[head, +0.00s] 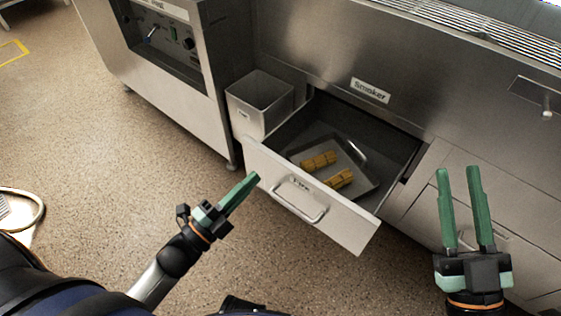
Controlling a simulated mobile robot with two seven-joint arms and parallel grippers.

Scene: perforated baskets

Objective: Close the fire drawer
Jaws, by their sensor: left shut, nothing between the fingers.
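The fire drawer (340,222) is pulled out below the panel labelled "Smoker", with a metal handle (300,200) and a label on its front. Inside it lies a grey tray (367,187) with yellow-brown pieces (319,160) on and beside it. My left gripper (254,177) is shut and empty, just left of the drawer front's left end; I cannot tell whether it touches. My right gripper (458,170) is open and empty, to the right of the drawer, in front of the right-hand cabinet fronts.
A square metal bin (262,105) stands beside the drawer's left rear. A steel unit with a control panel (165,42) is at the upper left. Another drawer front (440,180) is at right.

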